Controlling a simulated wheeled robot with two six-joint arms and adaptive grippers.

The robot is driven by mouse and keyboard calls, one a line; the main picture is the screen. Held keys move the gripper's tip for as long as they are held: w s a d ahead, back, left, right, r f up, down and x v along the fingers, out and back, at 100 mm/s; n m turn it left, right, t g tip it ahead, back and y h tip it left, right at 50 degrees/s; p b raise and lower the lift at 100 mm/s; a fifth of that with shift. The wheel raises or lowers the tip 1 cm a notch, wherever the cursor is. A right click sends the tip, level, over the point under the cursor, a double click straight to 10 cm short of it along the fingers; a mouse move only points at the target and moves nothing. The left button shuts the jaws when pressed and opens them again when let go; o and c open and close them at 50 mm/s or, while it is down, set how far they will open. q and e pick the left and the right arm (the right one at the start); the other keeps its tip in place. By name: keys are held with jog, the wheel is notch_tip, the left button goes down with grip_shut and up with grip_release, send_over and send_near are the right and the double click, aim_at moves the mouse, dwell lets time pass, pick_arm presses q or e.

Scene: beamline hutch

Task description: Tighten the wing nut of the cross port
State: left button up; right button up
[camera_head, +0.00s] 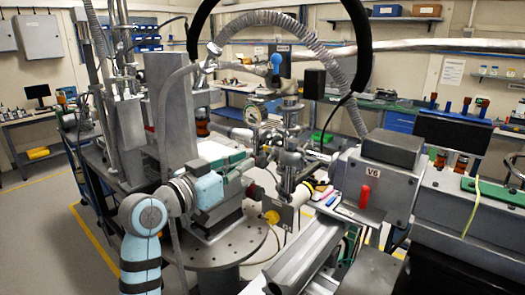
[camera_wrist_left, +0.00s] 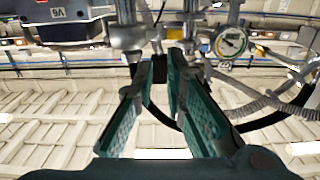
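My left gripper (camera_head: 250,163) reaches in from the left in the head view, beside the metal cross port assembly (camera_head: 287,160). In the left wrist view its two teal fingers (camera_wrist_left: 159,72) are apart, with a gap between the tips. Metal pipework of the assembly (camera_wrist_left: 128,36) lies beyond the tips, and I see nothing clearly gripped. I cannot make out the wing nut; it is too small or hidden among the fittings. My right gripper is not in the head view.
A round gauge (camera_wrist_left: 230,42) sits right of the fingertips in the wrist view. The grey V6 unit (camera_head: 374,186) with a red handle stands right of the port. A ribbed hose (camera_head: 332,62) arches overhead. A perforated round table (camera_head: 225,242) lies below.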

aim_at(270, 154)
pick_arm(q)
jog(key=x, duration=0.7)
jog(key=shift+w+d+p, duration=0.2)
jog(key=shift+d+p, duration=0.05)
jog(key=shift+p, duration=0.1)
grip_shut()
